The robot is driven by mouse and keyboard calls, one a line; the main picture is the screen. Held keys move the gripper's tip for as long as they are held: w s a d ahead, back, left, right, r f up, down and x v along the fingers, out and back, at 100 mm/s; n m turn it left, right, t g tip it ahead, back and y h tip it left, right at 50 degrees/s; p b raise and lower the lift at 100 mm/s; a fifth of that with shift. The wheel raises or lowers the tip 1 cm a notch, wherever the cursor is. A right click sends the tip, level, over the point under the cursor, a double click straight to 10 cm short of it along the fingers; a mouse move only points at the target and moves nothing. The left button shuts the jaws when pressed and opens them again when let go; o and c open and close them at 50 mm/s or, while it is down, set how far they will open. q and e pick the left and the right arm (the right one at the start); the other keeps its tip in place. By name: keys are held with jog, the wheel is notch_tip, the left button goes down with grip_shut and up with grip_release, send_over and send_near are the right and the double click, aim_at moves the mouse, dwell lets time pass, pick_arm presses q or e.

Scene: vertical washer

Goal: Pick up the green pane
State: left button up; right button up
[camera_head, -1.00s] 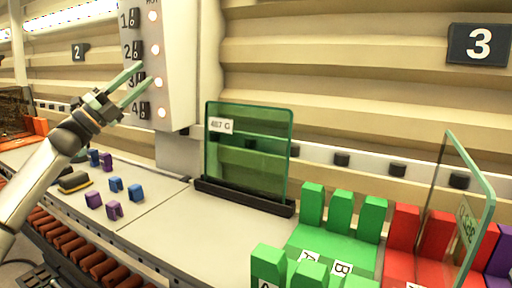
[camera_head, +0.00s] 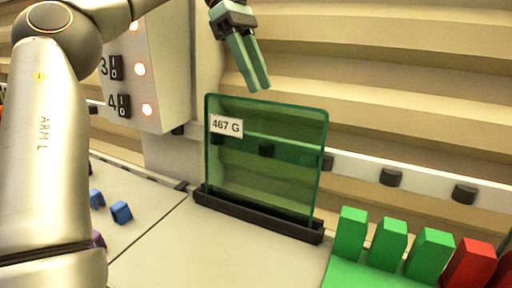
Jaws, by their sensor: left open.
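The green pane (camera_head: 265,170) is a see-through sheet with a white label reading 467 G. It stands upright in a black slotted holder (camera_head: 258,215) on the pale worktop. My left gripper (camera_head: 258,88) hangs above the pane's top edge, fingers pointing down, open and empty. Its fingers appear narrowly apart from this angle. It does not appear to touch the pane; how far it is in front or behind is hard to tell. My right gripper is not in view.
A green rack with upright blocks (camera_head: 388,244) is at the lower right, with red blocks (camera_head: 468,264) beside it. A switch panel (camera_head: 150,75) stands left of the pane. Small blue blocks (camera_head: 121,212) lie at the left. The worktop before the holder is clear.

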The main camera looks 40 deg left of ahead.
aim_at(260, 129)
pick_arm(q)
jog(key=shift+n+y, duration=0.3)
jog(key=shift+y, duration=0.1)
jog(key=shift+s+d+f, duration=0.1)
jog(key=shift+d+f, duration=0.05)
jog(key=shift+f, duration=0.85)
jog(key=shift+s+d+f, duration=0.1)
jog(key=shift+d+f, duration=0.1)
jog(key=shift+f, duration=0.85)
jog(key=shift+s+d+f, duration=0.1)
jog(key=shift+d+f, duration=0.05)
jog(key=shift+f, duration=0.85)
jog(key=shift+d+f, duration=0.25)
jog(key=shift+f, duration=0.3)
jog(key=shift+f, duration=0.25)
grip_shut()
jog(key=shift+r, duration=0.15)
